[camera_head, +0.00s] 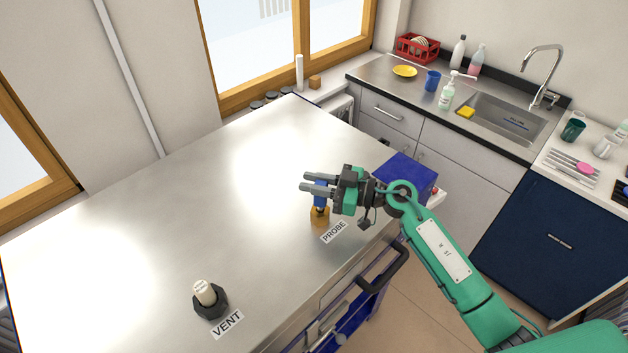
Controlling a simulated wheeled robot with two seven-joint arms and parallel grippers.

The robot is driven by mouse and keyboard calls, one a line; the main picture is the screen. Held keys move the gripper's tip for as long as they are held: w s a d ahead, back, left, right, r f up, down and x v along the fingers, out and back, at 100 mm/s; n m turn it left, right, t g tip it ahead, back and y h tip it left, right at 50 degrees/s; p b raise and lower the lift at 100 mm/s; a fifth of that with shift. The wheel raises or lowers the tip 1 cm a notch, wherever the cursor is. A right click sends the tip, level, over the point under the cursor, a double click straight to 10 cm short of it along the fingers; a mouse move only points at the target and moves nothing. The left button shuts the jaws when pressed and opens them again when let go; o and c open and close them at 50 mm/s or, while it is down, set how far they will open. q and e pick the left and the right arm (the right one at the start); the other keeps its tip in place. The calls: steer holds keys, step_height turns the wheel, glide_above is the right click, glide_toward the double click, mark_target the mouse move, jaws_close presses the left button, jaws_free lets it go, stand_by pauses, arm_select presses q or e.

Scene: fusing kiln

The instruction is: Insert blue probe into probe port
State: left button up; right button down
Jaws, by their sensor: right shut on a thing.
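The blue probe (320,200) is upright in the jaws of my right gripper (308,182), which is shut on it. The brass-coloured probe port (319,219) is directly below the probe on the steel kiln top (190,190), beside the PROBE label (334,232). The probe's lower end meets the port in the picture; I cannot tell whether its tip is inside the port or just above it. The fingers hide part of the probe. My left gripper is not in view.
A pale plug in a dark vent fitting (211,301) stands at the front beside the VENT label (228,324). A dark handle (388,268) juts from the kiln's front. A blue box (407,176) is behind my right wrist. The middle of the steel top is clear.

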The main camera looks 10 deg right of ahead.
steer(key=c, duration=1.2)
jaws_free()
steer(key=shift+o, duration=0.2)
steer(key=shift+s+d+f, duration=0.15)
steer(key=shift+s+d, duration=0.05)
steer(key=shift+d, duration=0.25)
steer(key=b+v, duration=0.5)
steer(key=v, duration=0.8)
steer(key=shift+b, duration=0.4)
